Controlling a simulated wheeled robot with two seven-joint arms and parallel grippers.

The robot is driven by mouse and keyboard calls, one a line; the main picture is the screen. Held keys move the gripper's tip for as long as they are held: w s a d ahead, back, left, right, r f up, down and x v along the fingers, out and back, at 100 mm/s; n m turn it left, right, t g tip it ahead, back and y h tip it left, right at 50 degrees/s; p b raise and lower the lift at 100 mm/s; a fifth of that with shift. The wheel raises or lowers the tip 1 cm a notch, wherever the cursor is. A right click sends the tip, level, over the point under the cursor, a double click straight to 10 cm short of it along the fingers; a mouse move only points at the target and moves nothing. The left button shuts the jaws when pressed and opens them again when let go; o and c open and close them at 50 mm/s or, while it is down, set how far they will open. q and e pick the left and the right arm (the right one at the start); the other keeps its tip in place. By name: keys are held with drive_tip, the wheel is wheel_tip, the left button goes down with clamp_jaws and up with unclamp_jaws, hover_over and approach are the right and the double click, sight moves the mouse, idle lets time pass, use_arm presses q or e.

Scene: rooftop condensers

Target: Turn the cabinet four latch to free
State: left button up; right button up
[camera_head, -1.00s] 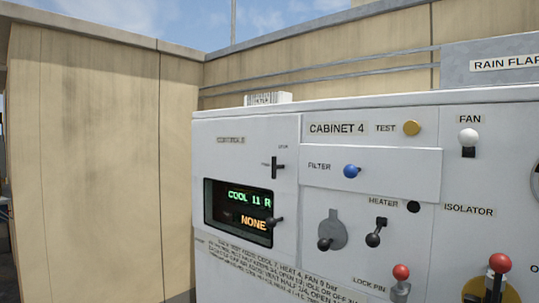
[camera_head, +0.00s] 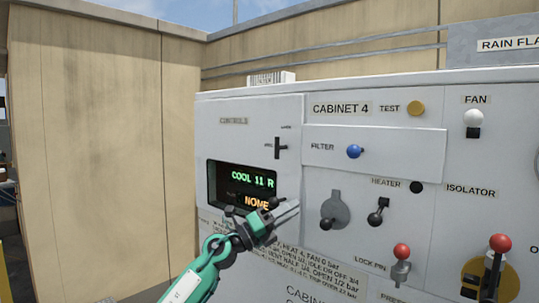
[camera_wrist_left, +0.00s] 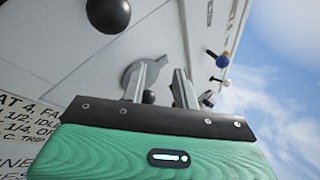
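The cabinet four front (camera_head: 245,108) faces me, with a "CABINET 4" label. A small black upright latch handle (camera_head: 279,147) sits on the controls door near its right edge. The tiny words beside it are too small to read. My left gripper (camera_head: 295,208) is in front of the panel, below and slightly right of the latch, apart from it, and overlaps the display's lower right corner. In the left wrist view its two fingers (camera_wrist_left: 161,85) stand apart, with a dark knob visible between them farther off; nothing looks held. My right gripper is not in view.
A grey rotary switch (camera_head: 336,210), a heater lever (camera_head: 378,212), a blue filter knob (camera_head: 355,151) and a red lock pin (camera_head: 402,252) stick out to the right. The display (camera_head: 240,182) reads "COOL 11 R" and "NONE". Beige walls (camera_head: 85,150) stand left and behind.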

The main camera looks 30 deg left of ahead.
use_arm(q)
drive_tip(key=s+a+r+m+g+y, duration=0.1)
drive_tip(key=s+a+r+m, duration=0.15)
drive_tip(key=r, duration=0.25)
drive_tip(key=s+a+r+m+g+y, duration=0.1)
drive_tip(key=a+r+m, duration=0.1)
drive_tip(key=r+m, duration=0.3)
drive_tip(key=y, duration=0.6)
approach(276, 139)
drive_tip(key=shift+n+t, duration=0.3)
drive_tip(key=shift+n, duration=0.15)
drive_tip(key=p+x, duration=0.6)
drive_tip(key=x, duration=0.3)
drive_tip(key=shift+w+d+f+p, duration=0.1)
drive_tip(key=shift+w+f+p, duration=0.05)
drive_tip(key=shift+p, duration=0.15)
drive_tip(key=shift+w+d+f, duration=0.15)
drive_tip(key=shift+w+d, duration=0.1)
drive_tip(key=shift+w, duration=0.3)
drive_tip(key=shift+a, duration=0.1)
clamp_jaws()
